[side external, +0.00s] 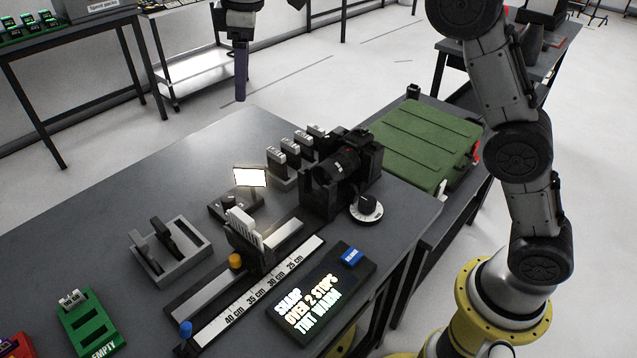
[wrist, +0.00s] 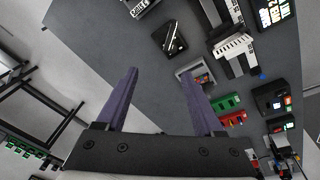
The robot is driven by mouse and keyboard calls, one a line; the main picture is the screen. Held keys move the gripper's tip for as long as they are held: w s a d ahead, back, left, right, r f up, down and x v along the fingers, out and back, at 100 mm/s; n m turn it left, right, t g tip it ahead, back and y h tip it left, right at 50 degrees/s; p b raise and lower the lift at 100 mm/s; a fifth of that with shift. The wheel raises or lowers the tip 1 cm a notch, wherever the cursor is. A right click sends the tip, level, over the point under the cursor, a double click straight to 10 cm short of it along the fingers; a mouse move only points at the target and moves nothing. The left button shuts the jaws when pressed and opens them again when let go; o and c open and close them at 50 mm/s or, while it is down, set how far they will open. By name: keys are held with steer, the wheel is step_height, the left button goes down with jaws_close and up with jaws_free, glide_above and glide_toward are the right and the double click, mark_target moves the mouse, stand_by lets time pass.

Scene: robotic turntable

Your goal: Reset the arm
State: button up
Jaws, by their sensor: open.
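My gripper (side external: 240,98) hangs in the air at the top of the side external view, beyond the far edge of the grey table (side external: 60,235) and above it. In the wrist view, the two purple fingers of my gripper (wrist: 159,73) are spread apart, with nothing between them. The side view shows the fingers almost edge-on, overlapping each other. My arm's lower links stand at the right of the side view. The link joining them to the gripper is out of frame.
The table carries a black camera (side external: 338,168), a ruler rail (side external: 262,290), a lit display panel (side external: 320,300), a grey slotted holder (side external: 170,252) and a green tray (side external: 90,325). A green case (side external: 425,140) lies behind. The air around my gripper is clear.

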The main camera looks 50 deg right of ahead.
steer(key=s+d+r+m+t, duration=0.1)
steer(key=s+d+r, duration=0.15)
steer(key=s, duration=0.45)
steer(key=s+d+r+m+t, duration=0.1)
steer(key=s+d+r+m, duration=0.1)
steer(key=s+d, duration=0.35)
steer(key=s+d+r+m+t, duration=0.1)
steer(key=s+d+r, duration=0.1)
steer(key=s, duration=0.6)
steer(key=s+d+f+m, duration=0.2)
steer(key=s+f+m, duration=0.3)
steer(key=s+f, duration=0.9)
steer(key=shift+d+f+m+t, duration=0.25)
steer(key=shift+f+m+t, duration=0.05)
